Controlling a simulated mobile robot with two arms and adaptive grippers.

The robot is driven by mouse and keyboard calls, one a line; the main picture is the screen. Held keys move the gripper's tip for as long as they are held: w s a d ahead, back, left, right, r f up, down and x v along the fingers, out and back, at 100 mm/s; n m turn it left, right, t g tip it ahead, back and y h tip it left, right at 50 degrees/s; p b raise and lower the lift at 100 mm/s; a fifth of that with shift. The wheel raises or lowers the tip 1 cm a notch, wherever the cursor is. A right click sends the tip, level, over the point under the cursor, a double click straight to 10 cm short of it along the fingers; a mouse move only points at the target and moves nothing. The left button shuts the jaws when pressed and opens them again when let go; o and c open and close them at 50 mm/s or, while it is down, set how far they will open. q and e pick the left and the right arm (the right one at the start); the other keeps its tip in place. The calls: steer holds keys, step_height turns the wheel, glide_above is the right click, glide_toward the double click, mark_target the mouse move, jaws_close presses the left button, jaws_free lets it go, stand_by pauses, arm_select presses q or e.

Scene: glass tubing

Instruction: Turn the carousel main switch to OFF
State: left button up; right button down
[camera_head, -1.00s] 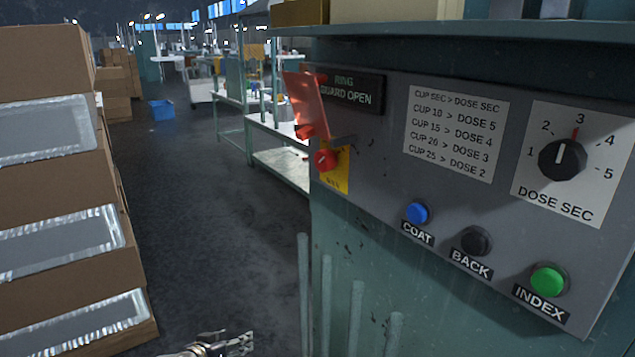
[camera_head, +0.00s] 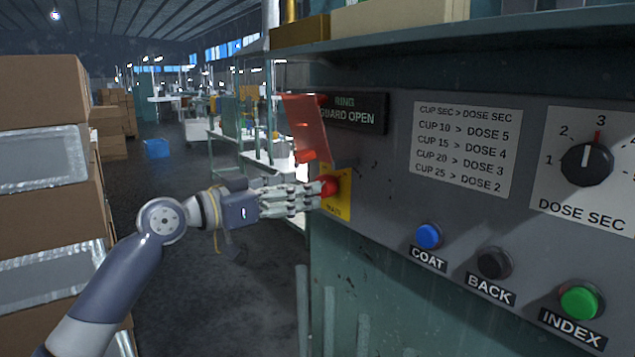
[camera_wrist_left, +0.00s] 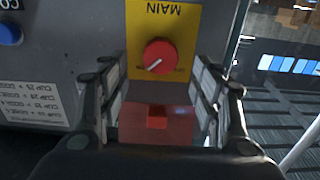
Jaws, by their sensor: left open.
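The main switch is a red round knob (camera_head: 328,186) on a yellow plate (camera_head: 340,207) at the left edge of the grey panel. In the left wrist view the red knob (camera_wrist_left: 160,57) shows a white pointer line slanting to the lower left; the plate (camera_wrist_left: 187,22) reads MAIN. A red flip cover (camera_head: 306,128) stands raised above the knob; it also shows in the left wrist view (camera_wrist_left: 140,124), between the fingers. My left gripper (camera_head: 318,196) is open, its fingertips close beside the knob. Contact cannot be told. My right gripper is not in view.
The grey panel carries a blue COAT button (camera_head: 428,236), a black BACK button (camera_head: 493,263), a green INDEX button (camera_head: 580,301) and a DOSE SEC dial (camera_head: 586,165). Cardboard boxes (camera_head: 40,95) are stacked at the left. Open floor (camera_head: 185,180) lies between.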

mark_target(327, 186)
arm_select(q)
steer(key=p+x, duration=0.1)
steer(key=x, duration=0.4)
steer(key=shift+w+d, duration=0.1)
steer(key=c, duration=1)
